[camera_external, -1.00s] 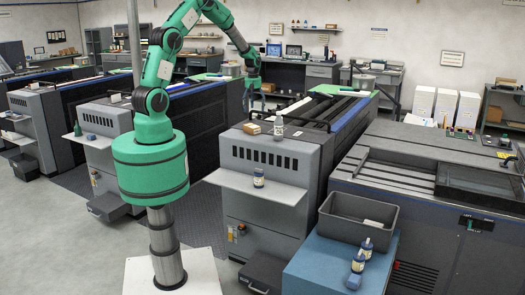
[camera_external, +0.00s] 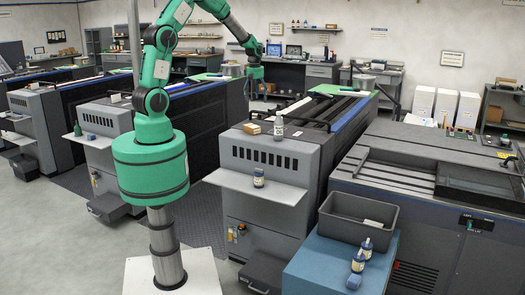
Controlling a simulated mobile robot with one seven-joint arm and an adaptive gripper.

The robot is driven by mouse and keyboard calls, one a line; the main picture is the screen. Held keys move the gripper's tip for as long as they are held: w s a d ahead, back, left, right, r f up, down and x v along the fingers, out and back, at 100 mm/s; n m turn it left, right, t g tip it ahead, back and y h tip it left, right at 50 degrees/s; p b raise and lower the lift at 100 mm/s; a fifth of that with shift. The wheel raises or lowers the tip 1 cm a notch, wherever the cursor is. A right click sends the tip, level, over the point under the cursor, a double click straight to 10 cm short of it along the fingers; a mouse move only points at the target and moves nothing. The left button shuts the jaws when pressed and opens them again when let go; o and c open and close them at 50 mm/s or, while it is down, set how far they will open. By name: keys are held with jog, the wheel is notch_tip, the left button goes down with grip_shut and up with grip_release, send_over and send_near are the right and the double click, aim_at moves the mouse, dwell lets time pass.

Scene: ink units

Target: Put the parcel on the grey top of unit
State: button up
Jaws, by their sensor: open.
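The parcel, a small brown box (camera_external: 252,128), sits on the grey top of the middle unit (camera_external: 235,142), near its front left edge. My gripper (camera_external: 256,96) is above and behind the parcel in the picture, pointing down and apart from it. It is open and looks empty, though its fingers are small and dark against the machines behind.
A pale bottle (camera_external: 278,128) stands just right of the parcel. A grey bin (camera_external: 345,225) and several bottles are on a blue table (camera_external: 320,260) in front.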

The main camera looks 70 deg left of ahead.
jog(key=s+d+r+m+t, duration=0.1)
jog(key=s+d+r+m, duration=0.35)
jog(key=d+r, duration=0.55)
jog(key=s+d+r+m+t, duration=0.1)
jog(key=s+d+r+m, duration=0.35)
jog(key=d+r, duration=0.6)
jog(key=s+d+r+m+t, duration=0.1)
jog(key=s+d+r+m, duration=0.1)
jog(key=s+d+m, duration=0.3)
jog(key=s+d+r+m+t, duration=0.2)
jog(key=s+d+m, duration=0.4)
jog(key=s+d, duration=0.4)
jog(key=s, duration=0.4)
jog(key=shift+s+d+r, duration=0.15)
jog(key=shift+d+r, duration=0.15)
jog(key=shift+d, duration=0.05)
notch_tip(320, 180, down, 18)
jog(key=b, duration=1.8)
